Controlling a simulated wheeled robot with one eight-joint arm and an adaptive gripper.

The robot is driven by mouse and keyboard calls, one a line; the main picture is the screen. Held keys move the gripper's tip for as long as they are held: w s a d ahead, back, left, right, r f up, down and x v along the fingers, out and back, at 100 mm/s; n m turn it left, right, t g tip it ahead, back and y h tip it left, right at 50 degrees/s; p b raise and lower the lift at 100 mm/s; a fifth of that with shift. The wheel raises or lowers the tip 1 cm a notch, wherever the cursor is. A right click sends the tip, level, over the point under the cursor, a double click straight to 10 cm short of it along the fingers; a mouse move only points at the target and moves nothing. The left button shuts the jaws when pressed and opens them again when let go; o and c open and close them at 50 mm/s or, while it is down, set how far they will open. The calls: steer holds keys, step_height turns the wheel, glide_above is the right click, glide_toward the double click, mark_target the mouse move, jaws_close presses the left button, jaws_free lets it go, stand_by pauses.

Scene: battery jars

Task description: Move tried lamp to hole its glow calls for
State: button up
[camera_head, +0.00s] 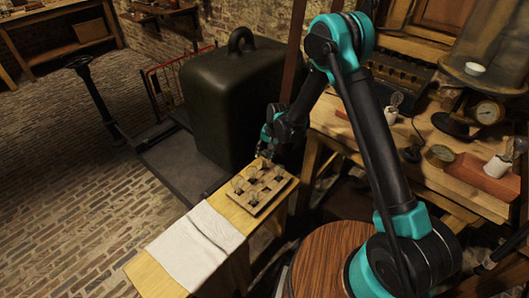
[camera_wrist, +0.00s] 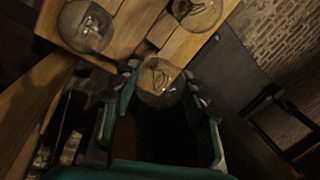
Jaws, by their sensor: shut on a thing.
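My gripper (camera_head: 265,153) is over the far end of a wooden rack with holes (camera_head: 258,207) in the head view. In the wrist view my gripper (camera_wrist: 160,80) is shut on a clear glass lamp (camera_wrist: 158,92), which sits between the two fingers. I see no glow in it. Two more glass lamps show in the wrist view, one at upper left (camera_wrist: 86,27) and one at the top right (camera_wrist: 197,12), by the wooden rack. Whether the held lamp is clear of the rack or touching it, I cannot tell.
A white cloth (camera_head: 196,245) lies on the narrow table (camera_head: 150,277) in front of the rack. A large dark tank (camera_head: 228,100) stands behind.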

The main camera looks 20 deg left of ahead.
steer(key=shift+d+x, duration=0.2)
steer(key=shift+x, duration=0.6)
steer(key=shift+d+x, duration=0.15)
steer(key=shift+x, duration=0.65)
stand_by(1.2)
steer(key=shift+f, duration=0.1)
steer(key=o, duration=1.4)
steer(key=shift+c, duration=0.2)
steer(key=v, duration=1.2)
steer(key=s+d+r+t, duration=0.15)
steer(key=d+r, duration=0.45)
steer(key=d, duration=0.7)
steer(key=s+d+r+t, duration=0.1)
steer(key=s+d+r, duration=0.1)
steer(key=d+r, duration=0.75)
steer(key=s+d+f+t+h, duration=0.1)
steer(key=s+d, duration=0.6)
steer(key=d, duration=0.3)
steer(key=s+d+f+t+h, duration=0.1)
steer(key=s+d, duration=0.7)
steer(key=d, duration=0.2)
steer(key=shift+s+d+f+m+h, duration=0.15)
steer(key=shift+s+f+m+h, duration=0.05)
steer(key=shift+f+m+h, duration=0.1)
